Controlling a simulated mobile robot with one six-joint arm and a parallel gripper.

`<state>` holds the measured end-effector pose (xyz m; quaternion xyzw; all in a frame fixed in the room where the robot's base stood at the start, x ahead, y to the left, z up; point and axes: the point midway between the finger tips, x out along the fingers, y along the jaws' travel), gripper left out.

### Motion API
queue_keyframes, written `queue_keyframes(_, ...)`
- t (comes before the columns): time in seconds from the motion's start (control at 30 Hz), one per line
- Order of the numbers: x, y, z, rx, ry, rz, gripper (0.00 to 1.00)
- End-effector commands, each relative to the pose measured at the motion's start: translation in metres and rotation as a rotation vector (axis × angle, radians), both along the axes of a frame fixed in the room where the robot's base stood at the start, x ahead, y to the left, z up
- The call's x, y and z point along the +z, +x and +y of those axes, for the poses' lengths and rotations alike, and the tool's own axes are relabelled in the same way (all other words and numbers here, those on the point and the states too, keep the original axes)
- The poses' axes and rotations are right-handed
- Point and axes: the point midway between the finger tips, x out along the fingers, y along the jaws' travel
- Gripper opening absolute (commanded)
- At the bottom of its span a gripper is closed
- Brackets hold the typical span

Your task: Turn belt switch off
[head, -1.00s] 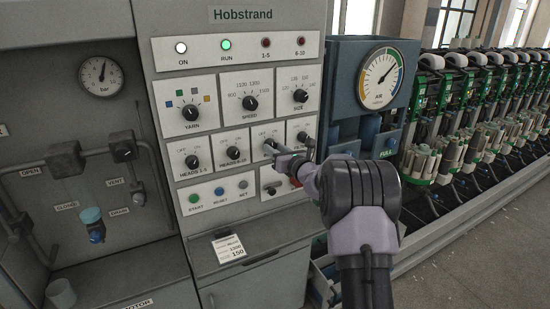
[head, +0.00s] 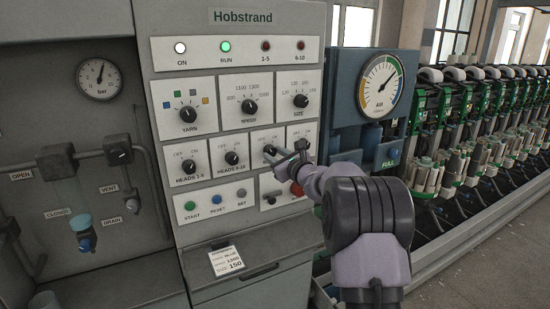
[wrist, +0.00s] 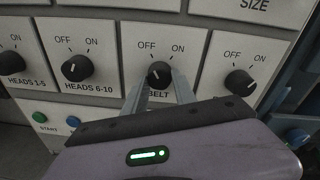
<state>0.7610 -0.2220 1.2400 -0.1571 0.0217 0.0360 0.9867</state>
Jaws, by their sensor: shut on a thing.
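The belt switch (wrist: 158,74) is a round black knob under OFF and ON labels, with BELT written below it. My gripper (wrist: 160,82) has one finger on each side of this knob and is shut on it. In the head view my gripper (head: 279,154) reaches the same switch from the right and hides much of it. The knob's small pale mark seems to lean up and left, toward OFF, but it is too small to be sure.
The HEADS 6-10 knob (wrist: 76,68) is close on the left and another black knob (wrist: 240,82) close on the right. START (head: 190,205) and other buttons sit below. A red button (head: 296,189) is near my wrist. The green RUN lamp (head: 226,46) is lit.

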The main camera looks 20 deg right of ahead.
Motion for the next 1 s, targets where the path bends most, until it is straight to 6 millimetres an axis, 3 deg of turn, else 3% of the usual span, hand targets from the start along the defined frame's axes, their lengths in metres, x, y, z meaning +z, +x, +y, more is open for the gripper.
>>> queue_keyframes(0.27, -0.001, 0.0, 0.0, 0.0, -0.002, 0.002, 0.0)
queue_keyframes(0.3, -0.001, 0.0, 0.0, 0.0, -0.002, 0.002, 0.36)
queue_keyframes(0.4, -0.001, 0.0, 0.0, -0.001, -0.001, 0.002, 0.54)
queue_keyframes(0.77, 0.0, -0.005, -0.001, 0.0, -0.001, 0.001, 0.54)
queue_keyframes(0.87, 0.002, -0.023, -0.003, -0.002, 0.0, 0.002, 0.54)
queue_keyframes(1.0, 0.005, -0.068, -0.006, -0.004, 0.001, 0.001, 0.54)
